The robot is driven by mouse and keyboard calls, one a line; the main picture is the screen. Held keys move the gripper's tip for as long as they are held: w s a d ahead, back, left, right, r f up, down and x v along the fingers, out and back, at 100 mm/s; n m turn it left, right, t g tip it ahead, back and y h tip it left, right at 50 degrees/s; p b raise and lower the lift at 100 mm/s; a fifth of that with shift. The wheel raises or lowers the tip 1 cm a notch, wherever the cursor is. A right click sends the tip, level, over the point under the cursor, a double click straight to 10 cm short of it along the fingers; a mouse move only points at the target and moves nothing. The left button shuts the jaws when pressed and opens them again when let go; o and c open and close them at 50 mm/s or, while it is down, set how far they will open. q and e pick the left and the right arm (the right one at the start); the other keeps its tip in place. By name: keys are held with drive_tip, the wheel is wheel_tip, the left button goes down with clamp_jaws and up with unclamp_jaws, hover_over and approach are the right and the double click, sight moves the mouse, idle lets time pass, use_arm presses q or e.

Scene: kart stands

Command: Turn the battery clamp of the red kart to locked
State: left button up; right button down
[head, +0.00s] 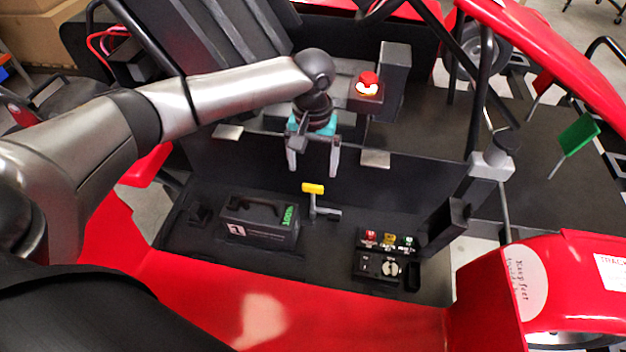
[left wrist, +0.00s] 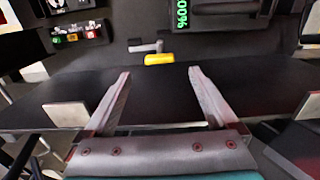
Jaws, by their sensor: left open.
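The battery clamp lever (head: 314,189) has a yellow grip and a grey metal arm. It stands on the black floor of the red kart (head: 255,300), just right of the black battery box (head: 259,221). The yellow grip also shows in the left wrist view (left wrist: 159,59), beyond my fingertips. My left gripper (head: 314,174) is open and empty, pointing down above and behind the lever, apart from it. In the left wrist view my left gripper (left wrist: 160,72) has its fingers spread wide. My right gripper is not in view.
A small panel with coloured switches (head: 387,240) and a dial sits right of the lever. A red button (head: 368,83) stands on a post behind. A black upright part (head: 443,225) is at the right. Floor between lever and panel is clear.

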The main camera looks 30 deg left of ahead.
sight(313, 185)
use_arm(q)
wheel_tip(313, 185, down, 6)
drive_tip(key=shift+f, duration=0.2)
clamp_jaws()
idle(0.9)
